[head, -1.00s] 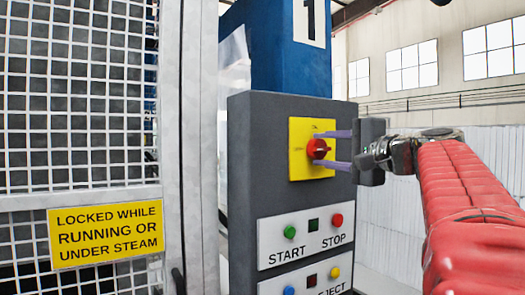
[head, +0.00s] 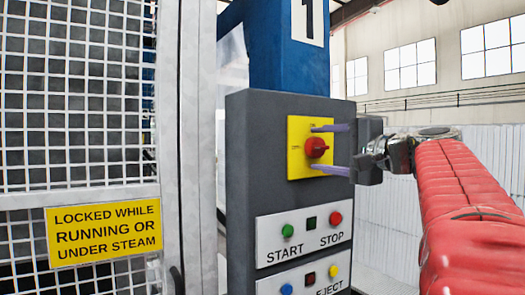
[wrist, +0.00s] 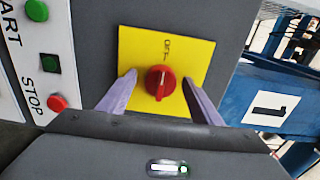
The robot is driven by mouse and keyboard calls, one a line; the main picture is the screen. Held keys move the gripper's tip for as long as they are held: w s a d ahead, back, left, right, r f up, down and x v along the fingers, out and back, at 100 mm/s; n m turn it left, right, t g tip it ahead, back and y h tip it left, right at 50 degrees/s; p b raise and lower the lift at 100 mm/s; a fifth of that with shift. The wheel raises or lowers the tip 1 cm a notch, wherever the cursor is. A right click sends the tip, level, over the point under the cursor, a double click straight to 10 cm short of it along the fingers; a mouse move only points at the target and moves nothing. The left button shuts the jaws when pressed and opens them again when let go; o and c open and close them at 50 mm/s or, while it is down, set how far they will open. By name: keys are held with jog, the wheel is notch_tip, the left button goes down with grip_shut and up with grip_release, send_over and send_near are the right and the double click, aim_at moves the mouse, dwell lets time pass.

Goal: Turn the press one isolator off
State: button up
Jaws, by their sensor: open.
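The press one isolator is a red rotary knob (head: 317,147) on a yellow plate (head: 297,168), on the dark grey panel below the blue post marked 1. In the wrist view the red knob (wrist: 160,83) sits between my fingers, and a pale mark on it points toward the OFF lettering on the yellow plate (wrist: 192,60). My gripper (head: 330,149) is open. One purple finger is above the knob and one below it in the head view, with a gap on each side. In the wrist view my gripper (wrist: 160,97) shows the same gaps.
Below the isolator, a white plate carries a green START button (head: 287,230) and a red STOP button (head: 335,218). Another button plate is under it. A mesh guard (head: 80,100) with a yellow warning sign (head: 104,232) stands at the left.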

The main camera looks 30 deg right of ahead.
jog(key=shift+s, duration=0.1)
jog(key=s, duration=1.3)
jog(key=shift+s+d, duration=0.2)
jog(key=shift+s, duration=0.1)
jog(key=shift+w+f, duration=0.1)
jog(key=shift+f, duration=0.05)
